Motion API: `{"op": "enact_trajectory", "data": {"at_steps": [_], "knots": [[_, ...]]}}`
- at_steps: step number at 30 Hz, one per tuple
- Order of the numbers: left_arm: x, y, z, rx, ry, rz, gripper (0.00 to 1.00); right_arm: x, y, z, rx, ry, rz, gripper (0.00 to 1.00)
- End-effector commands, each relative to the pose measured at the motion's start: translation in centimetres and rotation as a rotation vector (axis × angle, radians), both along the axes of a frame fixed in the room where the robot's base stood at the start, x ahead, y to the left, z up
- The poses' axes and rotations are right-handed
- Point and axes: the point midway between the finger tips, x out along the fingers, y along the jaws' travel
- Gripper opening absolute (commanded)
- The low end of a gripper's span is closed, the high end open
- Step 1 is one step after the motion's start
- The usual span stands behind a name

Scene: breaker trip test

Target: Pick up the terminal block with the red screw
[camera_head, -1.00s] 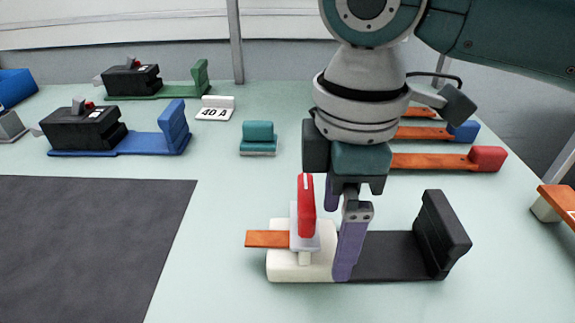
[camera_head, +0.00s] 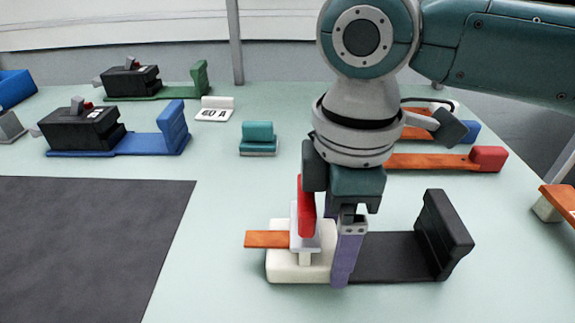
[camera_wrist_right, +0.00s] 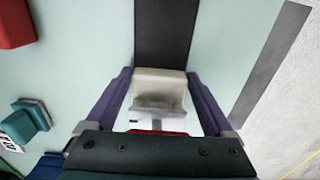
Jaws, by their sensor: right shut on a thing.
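A cream block (camera_head: 283,268) with a red upright piece (camera_head: 306,207) on a pale grey plate sits at the left end of a black base (camera_head: 385,258). It is the likely terminal block; I cannot make out a screw head. An orange bar (camera_head: 266,239) sticks out on its left. My right gripper (camera_head: 336,255) points down, shut on the cream block, its near purple finger against the block's right part; the far finger is mostly hidden. In the right wrist view the cream block (camera_wrist_right: 158,83) lies between both purple fingers. My left gripper is out of view.
The black base has an upright black end (camera_head: 443,235) right of the gripper. Orange bars with a red end (camera_head: 488,159) and a blue end (camera_head: 466,132) lie behind. A teal block (camera_head: 258,138) stands at centre back. A dark mat (camera_head: 85,245) covers the front left, clear.

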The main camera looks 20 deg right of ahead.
Motion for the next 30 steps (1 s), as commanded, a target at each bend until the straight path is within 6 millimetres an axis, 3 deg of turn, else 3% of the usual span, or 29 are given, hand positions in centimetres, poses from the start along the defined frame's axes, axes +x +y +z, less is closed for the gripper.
{"op": "enact_trajectory", "data": {"at_steps": [1,9,22,26,30], "knots": [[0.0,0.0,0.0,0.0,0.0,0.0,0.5,0.0,0.0,0.0,0.001,0.0,0.0,0.3],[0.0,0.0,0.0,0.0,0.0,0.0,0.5,0.0,0.0,0.1,0.001,0.0,0.001,0.0],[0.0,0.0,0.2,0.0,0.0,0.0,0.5,0.1,0.1,0.7,0.002,-0.003,0.0,0.0],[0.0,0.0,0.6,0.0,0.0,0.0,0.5,0.2,0.1,2.2,0.004,-0.004,0.001,0.0],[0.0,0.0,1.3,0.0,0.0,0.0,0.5,0.2,0.1,5.0,0.004,-0.006,0.001,0.0]]}}
